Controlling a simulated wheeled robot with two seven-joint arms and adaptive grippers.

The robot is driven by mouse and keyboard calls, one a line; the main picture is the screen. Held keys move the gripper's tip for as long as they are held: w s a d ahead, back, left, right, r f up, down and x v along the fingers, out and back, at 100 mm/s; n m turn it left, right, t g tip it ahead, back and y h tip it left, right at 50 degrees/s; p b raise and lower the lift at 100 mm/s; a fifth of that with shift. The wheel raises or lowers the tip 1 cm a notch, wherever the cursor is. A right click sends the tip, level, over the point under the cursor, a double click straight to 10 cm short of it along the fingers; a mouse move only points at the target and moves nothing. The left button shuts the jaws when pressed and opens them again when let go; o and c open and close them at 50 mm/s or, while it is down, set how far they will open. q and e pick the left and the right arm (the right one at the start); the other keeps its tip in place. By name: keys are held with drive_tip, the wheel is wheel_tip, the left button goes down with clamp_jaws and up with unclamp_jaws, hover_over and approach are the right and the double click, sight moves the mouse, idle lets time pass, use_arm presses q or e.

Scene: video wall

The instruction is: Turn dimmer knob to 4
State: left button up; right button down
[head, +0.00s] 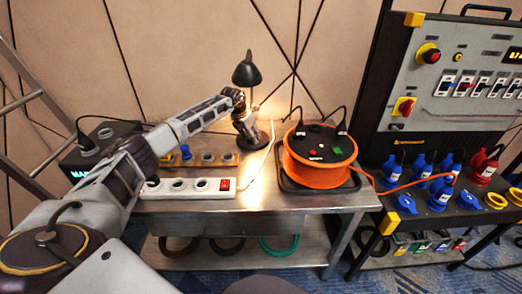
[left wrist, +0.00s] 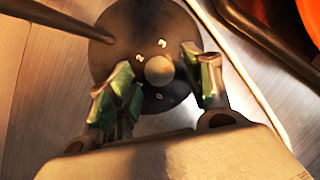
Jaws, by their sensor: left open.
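A black desk lamp (head: 247,75) stands lit at the back of the metal table, on a round dark base (head: 264,136). In the left wrist view the base (left wrist: 108,58) carries a small round grey dimmer knob (left wrist: 158,70) with several pale marks around it. My left gripper (head: 243,122) reaches the lamp base from the left. In the left wrist view its green-padded fingers (left wrist: 160,78) are open, one on each side of the knob. No contact with the knob is visible. The knob's setting cannot be read. My right gripper is not in view.
An orange cable reel (head: 320,160) stands right of the lamp. A white power strip (head: 195,187) with a red switch lies in front, and a socket row lies behind it. A pale cable runs near the lamp base.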

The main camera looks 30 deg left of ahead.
use_arm(q)
drive_tip(key=shift+d+n+y+b, duration=0.15)
drive_tip(key=shift+n+y+b, duration=0.45)
drive_tip(key=shift+n, duration=0.8)
drive_tip(key=shift+d+n+y+b, duration=0.15)
drive_tip(key=shift+n+y+b, duration=0.55)
drive_tip(key=shift+n, duration=0.9)
drive_tip(key=shift+w+d+n+g+y+b, duration=0.15)
drive_tip(key=shift+n+g+y+b, duration=0.25)
drive_tip(key=shift+n+b, duration=0.8)
drive_tip(key=shift+w+d+n+g+y+b, duration=0.1)
drive_tip(key=shift+n+g+y+b, duration=0.4)
drive_tip(key=shift+n, duration=1.2)
drive_tip(key=shift+s+d+r+t, duration=0.15)
drive_tip(key=shift+r+t, duration=0.15)
drive_tip(key=shift+r, duration=0.2)
drive_tip(key=shift+s+r+p, duration=0.15)
drive_tip(key=shift+p, duration=0.15)
drive_tip(key=shift+s+d+p, duration=0.35)
drive_tip(key=shift+s+d, duration=1.7)
drive_tip(key=shift+d, duration=0.15)
drive_tip(key=shift+s+d+p, duration=0.3)
drive_tip(key=shift+s+d, duration=1.7)
drive_tip(key=shift+d, duration=0.15)
